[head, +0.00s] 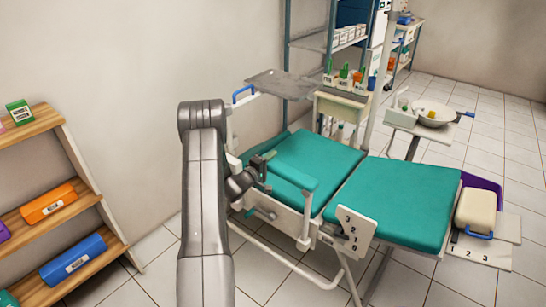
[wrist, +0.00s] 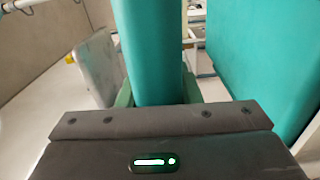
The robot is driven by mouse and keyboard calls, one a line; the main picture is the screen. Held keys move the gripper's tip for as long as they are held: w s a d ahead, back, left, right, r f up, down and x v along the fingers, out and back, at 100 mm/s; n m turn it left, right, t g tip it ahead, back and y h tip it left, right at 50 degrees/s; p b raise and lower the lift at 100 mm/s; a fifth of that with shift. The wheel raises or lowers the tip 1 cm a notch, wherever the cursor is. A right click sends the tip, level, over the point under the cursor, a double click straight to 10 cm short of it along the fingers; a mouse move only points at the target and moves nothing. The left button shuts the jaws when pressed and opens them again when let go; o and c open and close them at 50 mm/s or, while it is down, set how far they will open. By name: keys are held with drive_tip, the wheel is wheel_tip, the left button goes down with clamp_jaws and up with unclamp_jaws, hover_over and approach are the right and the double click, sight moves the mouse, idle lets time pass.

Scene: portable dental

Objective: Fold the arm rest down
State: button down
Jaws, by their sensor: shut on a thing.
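The arm rest (head: 293,174) is a narrow teal pad along the near side of the dental chair. It looks about level, above the seat, with a white post (head: 306,222) under its front end. My gripper (head: 264,165) is at the pad's rear end, near the backrest side. In the wrist view the teal pad (wrist: 150,45) runs straight out between the fingers of my gripper (wrist: 157,93), which are shut on it. The fingertips are mostly hidden behind the gripper body and the pad.
The chair's teal cushions (head: 408,200) lie behind and right of the arm rest. A white number plate (head: 357,228) stands at the near side. A grey tray (head: 281,83) is above the chair's far left end. A wooden shelf (head: 45,205) stands left; the floor between is clear.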

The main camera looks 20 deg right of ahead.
drive_tip(key=shift+f+n, duration=0.3)
drive_tip(key=shift+f, duration=0.35)
drive_tip(key=c, duration=1)
unclamp_jaws()
drive_tip(key=shift+f, duration=0.1)
drive_tip(key=shift+c, duration=0.2)
drive_tip(key=v, duration=1.4)
drive_tip(key=shift+b, duration=0.35)
drive_tip(key=shift+d, duration=0.1)
